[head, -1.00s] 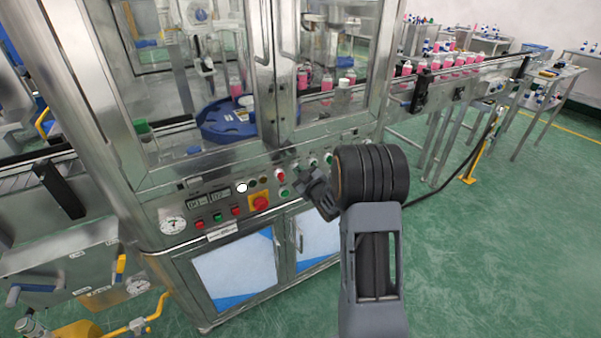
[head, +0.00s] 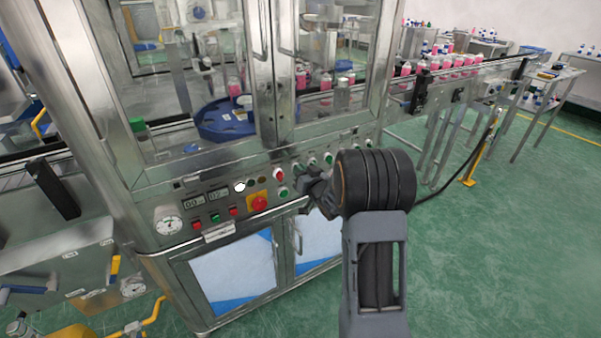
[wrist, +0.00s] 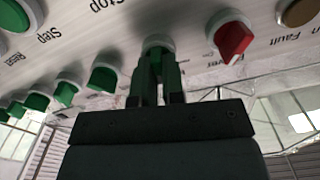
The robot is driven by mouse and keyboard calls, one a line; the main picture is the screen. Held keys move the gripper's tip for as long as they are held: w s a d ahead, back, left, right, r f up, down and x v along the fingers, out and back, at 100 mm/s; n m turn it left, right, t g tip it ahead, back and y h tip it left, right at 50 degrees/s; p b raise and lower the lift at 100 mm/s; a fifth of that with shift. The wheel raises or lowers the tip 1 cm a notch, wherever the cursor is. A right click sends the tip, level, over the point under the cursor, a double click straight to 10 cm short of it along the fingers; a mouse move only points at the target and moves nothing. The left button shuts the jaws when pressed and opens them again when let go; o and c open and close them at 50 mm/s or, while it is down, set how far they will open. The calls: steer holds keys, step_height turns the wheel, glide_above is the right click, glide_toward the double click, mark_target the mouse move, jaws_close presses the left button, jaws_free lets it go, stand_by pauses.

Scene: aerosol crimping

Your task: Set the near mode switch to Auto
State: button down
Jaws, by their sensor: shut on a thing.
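In the wrist view, my gripper (wrist: 158,98) has both fingers closed around a green switch knob (wrist: 156,52) in a pale collar on the panel. Its label is hidden, so I cannot read which switch it is. A red knob (wrist: 232,40) with a partly covered label sits to its right. More green knobs (wrist: 103,76) run off to the left. In the head view, my gripper (head: 312,188) is at the machine's control panel, right of the red knob (head: 279,174). The gripped knob is hidden there by my gripper.
The panel also carries a red emergency button on a yellow plate (head: 258,203), digital displays (head: 205,199) and a gauge (head: 169,226). Glass doors with metal handles (head: 286,40) rise above it. A conveyor with pink bottles (head: 458,62) extends right.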

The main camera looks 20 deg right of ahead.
steer(key=shift+d+m, duration=0.1)
steer(key=shift+m, duration=1.6)
steer(key=c, duration=1.2)
jaws_free()
steer(key=s, duration=0.4)
steer(key=s+d, duration=0.1)
steer(key=s, duration=0.8)
steer(key=shift+s+d, duration=0.3)
steer(key=shift+s, duration=0.1)
